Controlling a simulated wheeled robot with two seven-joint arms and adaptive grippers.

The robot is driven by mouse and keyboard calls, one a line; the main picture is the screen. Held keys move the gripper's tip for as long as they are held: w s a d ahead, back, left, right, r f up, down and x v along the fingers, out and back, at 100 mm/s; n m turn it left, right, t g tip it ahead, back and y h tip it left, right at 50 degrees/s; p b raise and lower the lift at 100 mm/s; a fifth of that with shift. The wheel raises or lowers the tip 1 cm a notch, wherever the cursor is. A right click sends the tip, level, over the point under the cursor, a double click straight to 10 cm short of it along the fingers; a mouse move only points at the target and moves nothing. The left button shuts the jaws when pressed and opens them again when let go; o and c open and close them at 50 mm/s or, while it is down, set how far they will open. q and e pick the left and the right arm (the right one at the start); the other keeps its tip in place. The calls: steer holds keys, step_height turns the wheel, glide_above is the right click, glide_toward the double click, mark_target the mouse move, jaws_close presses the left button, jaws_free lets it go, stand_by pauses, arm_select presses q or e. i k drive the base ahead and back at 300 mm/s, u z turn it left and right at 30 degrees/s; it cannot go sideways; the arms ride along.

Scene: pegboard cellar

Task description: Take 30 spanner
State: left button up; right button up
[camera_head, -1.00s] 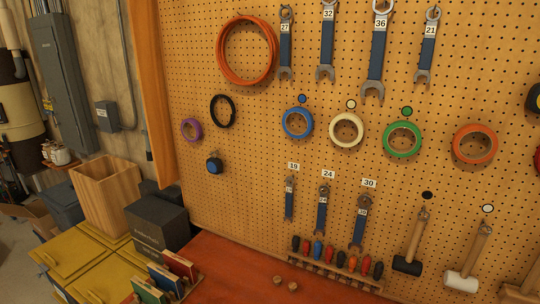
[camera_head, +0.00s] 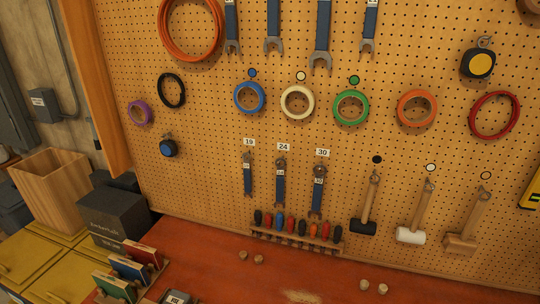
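The 30 spanner (camera_head: 318,192) hangs upright on the pegboard, under a white label (camera_head: 322,153) reading 30. It has a blue handle and grey ends. The 24 spanner (camera_head: 280,184) and the smaller 19 spanner (camera_head: 248,177) hang to its left. Its lower end is close to the row of screwdrivers. Neither of my grippers shows in the head view.
A rack of several screwdrivers (camera_head: 296,237) sits below the spanners. Mallets (camera_head: 366,208) hang to the right, and tape rolls (camera_head: 351,107) hang above. The red bench (camera_head: 220,275) holds small round knobs (camera_head: 243,255). Books (camera_head: 129,267) and a dark box (camera_head: 120,218) stand at left.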

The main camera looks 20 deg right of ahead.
mark_target(316, 195)
steer(key=z, duration=0.8)
